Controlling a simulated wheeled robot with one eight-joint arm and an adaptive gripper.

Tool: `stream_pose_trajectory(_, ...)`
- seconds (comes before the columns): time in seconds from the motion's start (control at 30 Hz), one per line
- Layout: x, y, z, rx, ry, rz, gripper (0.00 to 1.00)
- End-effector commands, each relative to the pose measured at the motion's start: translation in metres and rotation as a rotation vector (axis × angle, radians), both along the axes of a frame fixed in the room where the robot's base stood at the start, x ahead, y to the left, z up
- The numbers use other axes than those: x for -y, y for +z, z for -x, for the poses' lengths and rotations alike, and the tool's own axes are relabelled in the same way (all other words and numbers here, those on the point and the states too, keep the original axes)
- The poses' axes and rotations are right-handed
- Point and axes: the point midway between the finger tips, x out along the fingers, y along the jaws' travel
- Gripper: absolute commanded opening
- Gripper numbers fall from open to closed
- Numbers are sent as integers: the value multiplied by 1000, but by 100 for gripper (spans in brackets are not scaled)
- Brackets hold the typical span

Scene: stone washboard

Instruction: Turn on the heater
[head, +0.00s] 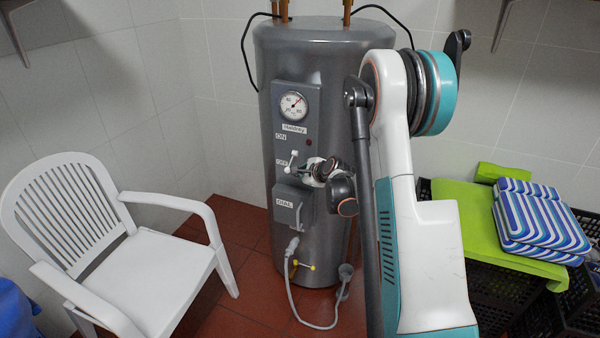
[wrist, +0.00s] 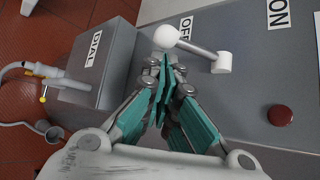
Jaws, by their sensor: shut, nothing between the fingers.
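The heater (head: 325,80) is a tall grey tank with a front panel. A lever with a white round knob (wrist: 167,37) and grey rod runs from a white pivot (wrist: 222,63). The knob end is beside the OFF label (wrist: 186,28), away from the ON label (wrist: 278,12). In the head view the lever (head: 288,168) points downward near OFF. My gripper (wrist: 164,68) is shut and empty, its teal fingers together just below the knob in the wrist view; whether they touch it I cannot tell. In the head view my gripper (head: 314,172) is in front of the panel, right of the lever.
A round gauge (head: 293,108) and red indicator (wrist: 280,115) are on the panel. A box labelled DIAL (head: 292,203) juts out below the lever. A hose (head: 292,290) hangs beneath. A white chair (head: 140,255) stands left; striped cushions (head: 545,220) lie right.

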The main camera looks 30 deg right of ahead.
Motion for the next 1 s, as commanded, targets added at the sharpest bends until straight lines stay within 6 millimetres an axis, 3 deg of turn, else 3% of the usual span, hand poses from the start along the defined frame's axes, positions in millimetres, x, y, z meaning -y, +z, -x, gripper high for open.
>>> stream_pose_trajectory(0.47,-3,6,2,-105,1,-136,0)
stream_pose_trajectory(0.83,-9,23,6,-263,0,-339,0)
stream_pose_trajectory(1.0,-12,32,9,-272,0,-351,0)
